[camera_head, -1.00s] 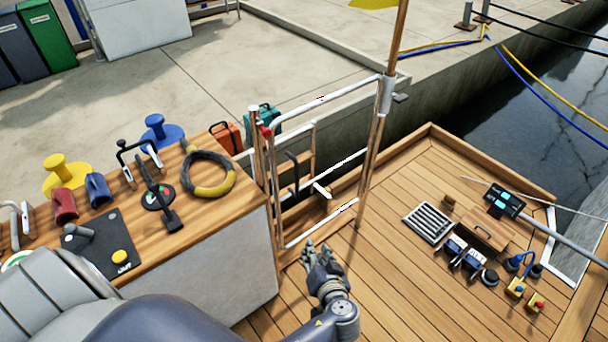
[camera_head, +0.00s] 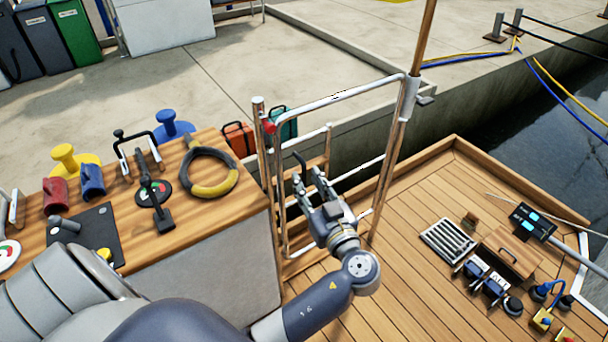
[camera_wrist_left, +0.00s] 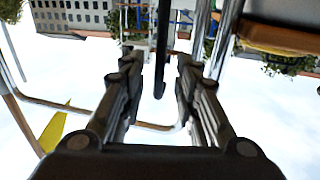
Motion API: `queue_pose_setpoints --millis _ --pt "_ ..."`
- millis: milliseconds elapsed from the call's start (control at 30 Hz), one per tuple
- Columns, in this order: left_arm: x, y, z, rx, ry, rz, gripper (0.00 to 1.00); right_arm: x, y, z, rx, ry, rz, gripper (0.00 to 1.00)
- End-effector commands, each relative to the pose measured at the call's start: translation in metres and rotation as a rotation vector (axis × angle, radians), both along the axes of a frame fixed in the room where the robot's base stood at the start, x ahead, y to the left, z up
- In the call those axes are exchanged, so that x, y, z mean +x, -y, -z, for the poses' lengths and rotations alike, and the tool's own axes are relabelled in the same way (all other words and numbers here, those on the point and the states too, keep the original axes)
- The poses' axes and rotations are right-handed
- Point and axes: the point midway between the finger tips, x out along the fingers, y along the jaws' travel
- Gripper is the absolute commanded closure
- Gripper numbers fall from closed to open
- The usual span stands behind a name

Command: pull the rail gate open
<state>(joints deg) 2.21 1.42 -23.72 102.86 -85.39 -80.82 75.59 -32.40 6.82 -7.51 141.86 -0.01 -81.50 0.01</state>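The rail gate (camera_head: 345,97) is a frame of pale metal tubes at the deck's edge and looks shut. A dark handle (camera_head: 299,159) stands upright on its left side; its lower part is hidden by my gripper. My left gripper (camera_head: 308,177) is in front of the gate with its fingers apart near the handle. In the left wrist view the dark handle (camera_wrist_left: 160,55) shows in the gap between the two open fingers (camera_wrist_left: 158,85). I cannot tell whether they touch it. My right gripper is in neither view.
A red part (camera_head: 268,126) sits at the top of the gate's left post. A wooden counter (camera_head: 200,215) with a rope ring (camera_head: 212,188) stands left. A wooden pole (camera_head: 391,190) stands right. Tools and a wooden box (camera_head: 512,254) lie on the right deck.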

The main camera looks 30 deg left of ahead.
Motion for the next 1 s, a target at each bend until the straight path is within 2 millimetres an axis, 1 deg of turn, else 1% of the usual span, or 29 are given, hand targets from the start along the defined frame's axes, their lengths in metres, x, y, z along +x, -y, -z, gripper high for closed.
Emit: queue_pose_setpoints --millis 33,200,333,567,667,700,1000 --pt "0.005 -0.008 -0.001 0.003 0.002 -0.001 0.70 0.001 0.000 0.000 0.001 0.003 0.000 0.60" --pt "0.015 -0.022 0.000 0.002 0.001 0.000 0.70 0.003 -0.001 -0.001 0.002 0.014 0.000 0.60" --pt "0.018 -0.026 0.000 -0.001 -0.001 0.001 0.70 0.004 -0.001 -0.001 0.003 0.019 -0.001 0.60" --pt "0.018 -0.027 0.000 -0.001 -0.001 0.001 0.70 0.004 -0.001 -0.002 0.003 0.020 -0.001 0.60" --pt "0.018 -0.026 0.000 0.000 -0.001 0.001 0.91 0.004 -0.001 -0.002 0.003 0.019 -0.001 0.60" --pt "0.018 -0.026 0.000 0.000 -0.001 0.001 1.00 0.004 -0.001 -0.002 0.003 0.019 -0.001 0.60" --pt "0.018 -0.026 0.001 0.000 -0.001 -0.001 1.00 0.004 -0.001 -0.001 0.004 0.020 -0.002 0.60"
